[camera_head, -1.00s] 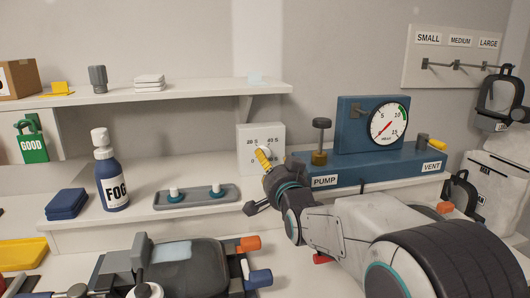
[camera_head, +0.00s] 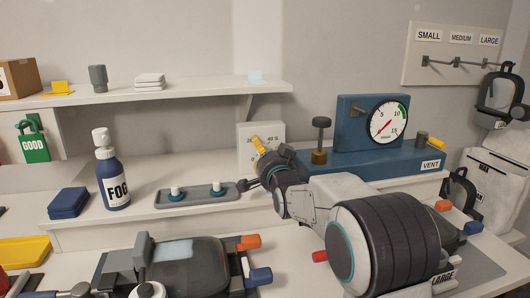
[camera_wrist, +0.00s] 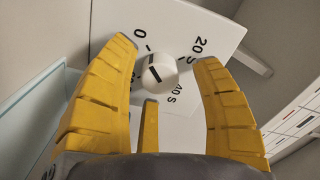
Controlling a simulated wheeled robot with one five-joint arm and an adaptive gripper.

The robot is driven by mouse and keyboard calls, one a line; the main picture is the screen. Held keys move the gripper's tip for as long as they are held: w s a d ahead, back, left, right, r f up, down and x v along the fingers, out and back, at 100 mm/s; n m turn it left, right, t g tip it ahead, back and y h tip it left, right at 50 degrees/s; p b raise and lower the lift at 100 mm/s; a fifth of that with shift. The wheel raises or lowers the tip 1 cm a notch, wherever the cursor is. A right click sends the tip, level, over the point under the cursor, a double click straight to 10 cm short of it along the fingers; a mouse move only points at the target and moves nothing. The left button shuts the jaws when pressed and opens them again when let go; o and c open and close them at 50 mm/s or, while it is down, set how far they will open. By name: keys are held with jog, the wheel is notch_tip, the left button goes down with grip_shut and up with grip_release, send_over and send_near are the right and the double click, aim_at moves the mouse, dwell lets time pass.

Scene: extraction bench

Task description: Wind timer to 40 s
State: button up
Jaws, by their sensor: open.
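The timer (camera_head: 275,131) is a white square plate on the wall above the bench, largely hidden by my arm in the head view. In the wrist view the timer plate (camera_wrist: 195,30) shows the marks 0, 20 S and 40 S around a white round knob (camera_wrist: 158,70) with a dark pointer line. The plate looks tilted there. My gripper (camera_wrist: 165,65) has yellow fingers spread on either side of the knob, with a visible gap at each side. It holds nothing. In the head view my gripper (camera_head: 258,145) is in front of the timer, and its fingertips partly cover it.
A blue pump unit (camera_head: 390,162) with a gauge (camera_head: 388,122) stands right of the timer. A grey tray (camera_head: 215,198) with two pegs and a FOG bottle (camera_head: 112,180) are at left. A mask (camera_head: 185,265) lies in front. A shelf (camera_head: 200,92) runs above.

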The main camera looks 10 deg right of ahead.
jog(key=shift+o, duration=0.2)
grip_shut()
dwell(0.6)
